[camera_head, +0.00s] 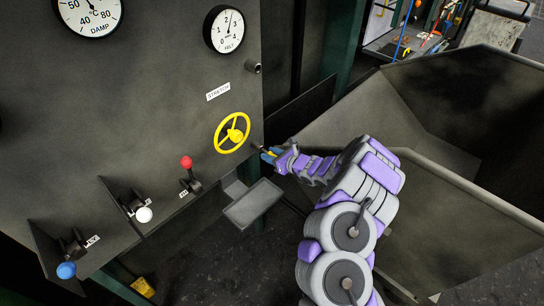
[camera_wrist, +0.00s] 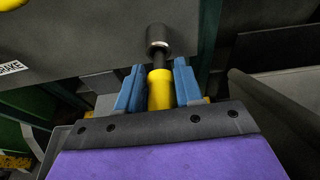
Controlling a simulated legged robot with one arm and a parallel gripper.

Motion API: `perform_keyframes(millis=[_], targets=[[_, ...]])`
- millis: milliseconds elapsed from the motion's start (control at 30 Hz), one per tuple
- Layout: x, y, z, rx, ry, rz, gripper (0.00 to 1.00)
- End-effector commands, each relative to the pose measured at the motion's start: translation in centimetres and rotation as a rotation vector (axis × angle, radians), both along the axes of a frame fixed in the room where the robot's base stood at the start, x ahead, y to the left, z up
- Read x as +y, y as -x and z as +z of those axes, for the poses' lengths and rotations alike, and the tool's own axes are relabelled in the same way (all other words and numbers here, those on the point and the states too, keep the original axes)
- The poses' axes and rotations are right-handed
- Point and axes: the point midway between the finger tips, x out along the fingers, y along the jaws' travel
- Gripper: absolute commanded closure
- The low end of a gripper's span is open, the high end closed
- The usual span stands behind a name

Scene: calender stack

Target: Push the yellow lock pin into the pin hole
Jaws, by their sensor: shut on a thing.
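The yellow lock pin (camera_wrist: 161,90) is held between the two blue fingers of my gripper (camera_wrist: 158,80) in the wrist view. Its far end points at a dark round metal collar (camera_wrist: 159,38) on the grey panel. The pin's tip meets or enters the collar; the hole inside is hidden, and I cannot tell how deep the tip sits. In the head view my gripper (camera_head: 270,154) is at the panel's right edge, just below right of the yellow handwheel (camera_head: 232,132).
A small grey tray (camera_head: 253,203) hangs below my gripper. Levers with red (camera_head: 186,162), white (camera_head: 144,214) and blue (camera_head: 66,270) knobs stand at lower left. A large grey bin (camera_head: 420,130) lies right of my arm. Gauges (camera_head: 228,30) are above.

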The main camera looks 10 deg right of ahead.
Motion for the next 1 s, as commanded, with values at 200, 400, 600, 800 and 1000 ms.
perform_keyframes(millis=[200, 400, 600, 800, 1000], targets=[[0.3, -0.4, 0.0, -0.001, 0.001, 0.002, 1.00], [0.5, -0.7, 0.0, -0.001, 0.001, 0.002, 1.00], [0.7, -1.0, 0.0, -0.001, 0.002, 0.001, 1.00], [1.0, -1.3, 0.0, -0.002, 0.001, 0.001, 1.00], [1.3, -1.7, 0.0, -0.002, 0.001, 0.002, 1.00]])
